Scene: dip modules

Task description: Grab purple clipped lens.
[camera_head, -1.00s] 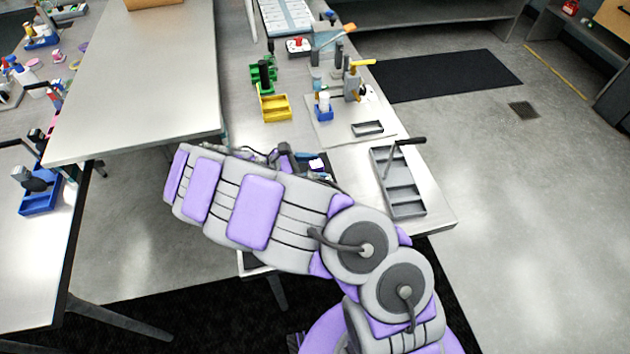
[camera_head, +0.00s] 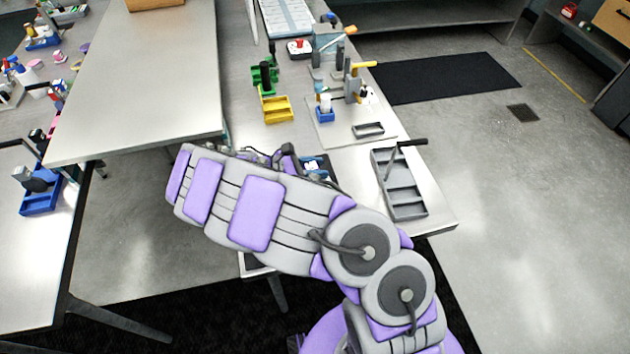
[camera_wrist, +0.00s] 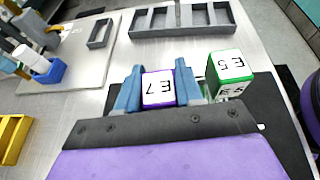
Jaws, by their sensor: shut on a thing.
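In the wrist view, a purple-edged block (camera_wrist: 158,88) with a white face marked "E7" sits between the two blue-grey fingers of my gripper (camera_wrist: 158,84). My gripper is shut on it. A green-edged block (camera_wrist: 231,66) with white faces marked "E5" stands just to the right of the right finger, apart from the purple one.
A grey compartment tray (camera_wrist: 182,33) lies beyond the gripper. A small grey tray (camera_wrist: 101,33) and a blue holder with a white bottle (camera_wrist: 48,71) stand to the left. A yellow bin (camera_head: 277,109) is further back. Bare tabletop separates them.

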